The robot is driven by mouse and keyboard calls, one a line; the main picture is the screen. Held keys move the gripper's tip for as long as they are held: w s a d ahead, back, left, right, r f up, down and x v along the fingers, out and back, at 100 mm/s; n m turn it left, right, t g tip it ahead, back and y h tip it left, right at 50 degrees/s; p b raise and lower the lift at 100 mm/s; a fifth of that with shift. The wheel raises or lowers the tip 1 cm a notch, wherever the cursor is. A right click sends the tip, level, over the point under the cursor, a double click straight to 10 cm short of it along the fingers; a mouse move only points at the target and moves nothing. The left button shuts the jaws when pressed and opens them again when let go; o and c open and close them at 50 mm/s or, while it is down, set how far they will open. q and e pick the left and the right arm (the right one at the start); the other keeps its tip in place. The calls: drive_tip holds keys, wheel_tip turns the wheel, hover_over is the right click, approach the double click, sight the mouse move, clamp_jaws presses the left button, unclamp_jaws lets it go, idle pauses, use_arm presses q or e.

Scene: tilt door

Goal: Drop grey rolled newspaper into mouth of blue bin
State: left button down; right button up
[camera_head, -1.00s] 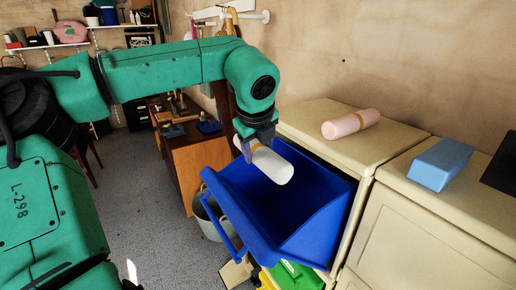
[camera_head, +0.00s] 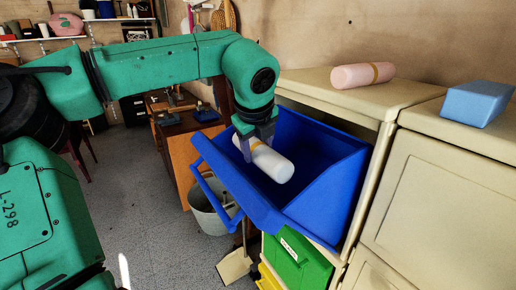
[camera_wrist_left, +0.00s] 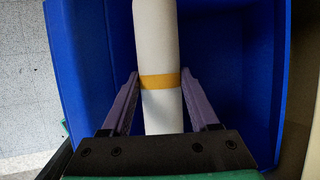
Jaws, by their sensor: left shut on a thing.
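The grey-white rolled newspaper (camera_head: 272,164) with a yellow band is held by my left gripper (camera_head: 256,150) over the open mouth of the blue bin (camera_head: 335,195). The bin is tilted out from the beige cabinet. In the left wrist view the roll (camera_wrist_left: 158,40) runs lengthwise between the two fingers (camera_wrist_left: 160,105), with the band near the fingertips. Blue bin walls (camera_wrist_left: 245,70) surround it there. How far the roll is below the rim is hard to tell. My right gripper is not in view.
A pink roll (camera_head: 352,76) and a light blue block (camera_head: 478,101) lie on the beige cabinets (camera_head: 430,210). A green bin (camera_head: 298,262) sits below the blue one. A grey bucket (camera_head: 210,212) stands on the floor to the left.

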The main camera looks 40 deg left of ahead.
use_arm(q)
drive_tip(key=shift+f, duration=0.15)
drive_tip(key=shift+c, duration=0.3)
unclamp_jaws()
drive_tip(key=shift+s, duration=0.1)
drive_tip(key=shift+s+d+r, duration=0.1)
drive_tip(key=shift+d+r, duration=0.05)
drive_tip(key=shift+r, duration=0.2)
drive_tip(key=b+v, duration=0.1)
drive_tip(key=v, duration=1.2)
drive_tip(key=shift+r+b, duration=0.3)
drive_tip(key=shift+r, duration=0.05)
drive_tip(key=shift+s+d, duration=0.1)
drive_tip(key=shift+s, duration=0.05)
